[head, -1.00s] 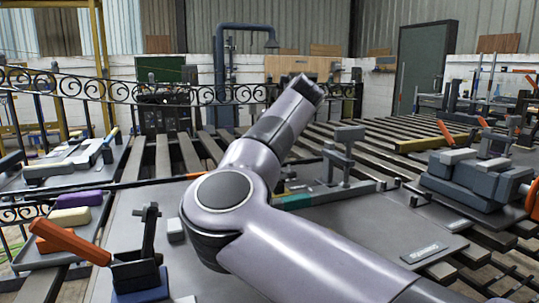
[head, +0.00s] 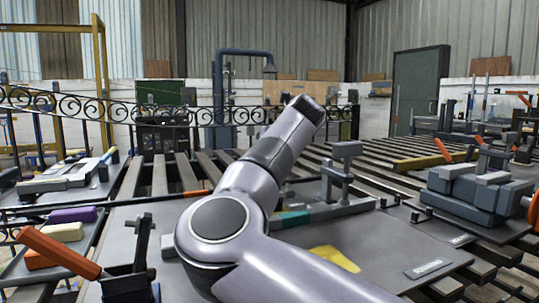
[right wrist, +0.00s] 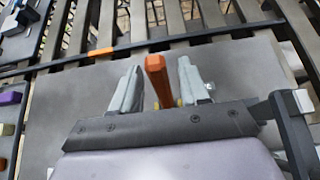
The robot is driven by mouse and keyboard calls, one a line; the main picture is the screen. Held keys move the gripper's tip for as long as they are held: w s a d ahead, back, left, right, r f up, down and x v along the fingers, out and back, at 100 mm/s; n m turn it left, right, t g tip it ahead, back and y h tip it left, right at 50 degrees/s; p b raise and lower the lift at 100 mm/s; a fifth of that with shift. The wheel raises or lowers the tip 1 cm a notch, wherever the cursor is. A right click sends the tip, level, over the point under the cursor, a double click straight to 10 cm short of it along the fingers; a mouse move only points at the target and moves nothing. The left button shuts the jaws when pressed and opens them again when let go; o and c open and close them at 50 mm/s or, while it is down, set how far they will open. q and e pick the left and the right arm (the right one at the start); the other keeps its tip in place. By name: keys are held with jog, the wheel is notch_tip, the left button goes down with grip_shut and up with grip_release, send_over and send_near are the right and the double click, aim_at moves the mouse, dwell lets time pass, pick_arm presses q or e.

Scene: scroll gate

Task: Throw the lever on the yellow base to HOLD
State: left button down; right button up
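The yellow base (head: 335,258) shows only in part in the head view, on the grey plate behind my right arm; its lever is hidden there. In the right wrist view an orange handle (right wrist: 157,78) stands between the two grey fingers of my right gripper (right wrist: 158,88). The fingers are apart, with a gap visible on each side of the handle. Small yellow bits show near the finger bases. I cannot read a HOLD mark. In the head view my right gripper is hidden. My left gripper is not in view.
Another orange-handled lever (head: 62,252) stands on a dark base at the left. A tray holds purple (head: 72,215) and yellow blocks. A grey clamp stand (head: 342,175) rises behind the plate; a grey vise-like block (head: 475,190) stands at the right. A scrolled railing (head: 60,100) crosses the back.

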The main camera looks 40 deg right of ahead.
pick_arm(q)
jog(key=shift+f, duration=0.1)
pick_arm(e)
jog(key=shift+s+a+r+b, duration=0.1)
jog(key=shift+s+r+b, duration=0.05)
jog(key=shift+s+b, duration=0.25)
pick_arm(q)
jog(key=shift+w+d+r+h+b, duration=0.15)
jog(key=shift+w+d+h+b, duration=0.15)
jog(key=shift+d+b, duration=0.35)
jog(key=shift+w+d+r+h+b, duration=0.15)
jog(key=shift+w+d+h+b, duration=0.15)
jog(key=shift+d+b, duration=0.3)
pick_arm(e)
jog(key=v, duration=0.6)
jog(key=shift+r, duration=0.15)
jog(key=shift+s, duration=0.1)
